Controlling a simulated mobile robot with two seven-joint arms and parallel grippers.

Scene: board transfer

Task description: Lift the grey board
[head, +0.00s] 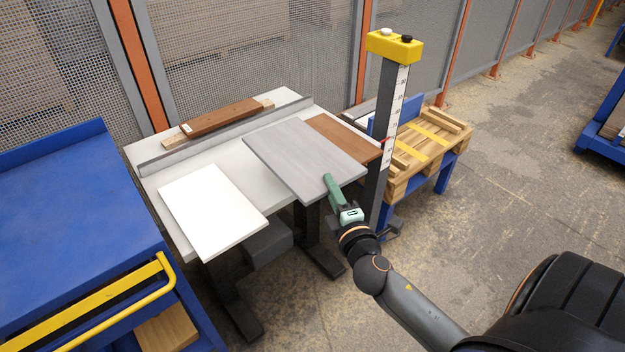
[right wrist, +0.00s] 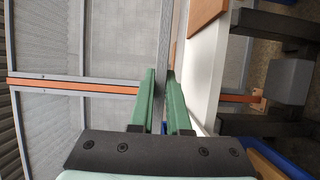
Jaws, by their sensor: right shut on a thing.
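The grey board (head: 300,158) lies roughly flat over the front part of the white worktable, its near corner reaching past the table's front edge. My right gripper (head: 329,181) is at the board's near edge, with its green fingers shut on it. In the right wrist view the grey board (right wrist: 165,55) shows edge-on as a thin strip between the two green fingers (right wrist: 160,100). Whether the board touches the table beneath it is hard to tell. My left gripper is out of view.
A white board (head: 212,210) and a brown board (head: 345,138) lie on either side of the grey one on the worktable (head: 180,172). A measuring post with a yellow top (head: 394,46) stands close right of my gripper. A pallet (head: 430,150) is behind it.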

